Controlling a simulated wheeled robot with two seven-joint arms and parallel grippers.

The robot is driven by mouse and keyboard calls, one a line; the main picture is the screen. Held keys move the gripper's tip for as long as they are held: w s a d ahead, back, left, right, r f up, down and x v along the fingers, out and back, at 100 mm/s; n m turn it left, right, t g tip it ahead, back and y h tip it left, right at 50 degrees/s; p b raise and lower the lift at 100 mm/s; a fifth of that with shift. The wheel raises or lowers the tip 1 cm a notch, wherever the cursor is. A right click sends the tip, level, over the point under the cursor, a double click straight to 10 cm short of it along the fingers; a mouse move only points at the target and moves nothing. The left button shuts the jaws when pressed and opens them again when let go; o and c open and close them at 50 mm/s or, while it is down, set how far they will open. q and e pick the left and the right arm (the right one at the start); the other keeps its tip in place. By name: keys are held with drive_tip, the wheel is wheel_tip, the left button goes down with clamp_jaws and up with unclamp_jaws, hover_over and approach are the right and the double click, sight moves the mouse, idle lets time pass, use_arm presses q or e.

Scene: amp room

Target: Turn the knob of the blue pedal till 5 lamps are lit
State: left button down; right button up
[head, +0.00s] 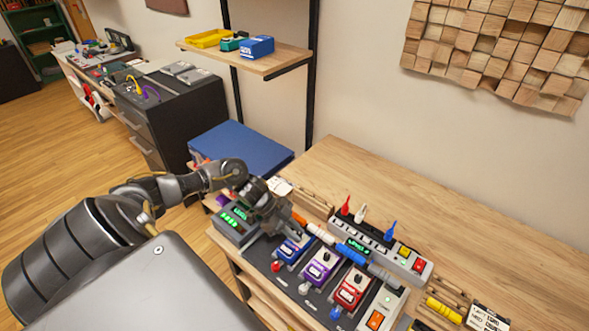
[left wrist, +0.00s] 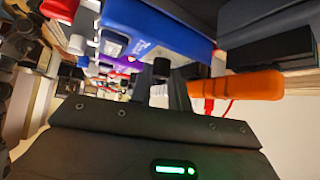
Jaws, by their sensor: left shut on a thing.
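The blue pedal (head: 292,250) stands at the left end of a row of pedals on a dark board. It also shows in the left wrist view (left wrist: 160,28), with a small black knob (left wrist: 161,68) at its near end. My left gripper (head: 275,219) is over the back of the blue pedal, shut, apparently on that knob; its fingers hide the contact in the head view. A dark box (head: 237,226) left of the pedal shows lit green lamps, too small to count. My right gripper is in neither view.
A purple pedal (head: 322,267) and red pedal (head: 352,288) stand right of the blue one. An orange cylinder (head: 301,219) lies close beside my gripper. A grey strip (head: 385,252) with coloured plugs stands behind. The bench (head: 450,225) is bare at the back right.

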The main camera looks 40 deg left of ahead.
use_arm(q)
drive_tip(key=c, duration=1.3)
unclamp_jaws()
drive_tip(key=shift+r, duration=0.1)
drive_tip(key=shift+a+r, duration=0.15)
drive_tip(key=shift+r, duration=0.1)
drive_tip(key=p+v, duration=0.3)
drive_tip(key=v, duration=0.4)
drive_tip(key=shift+s, duration=0.2)
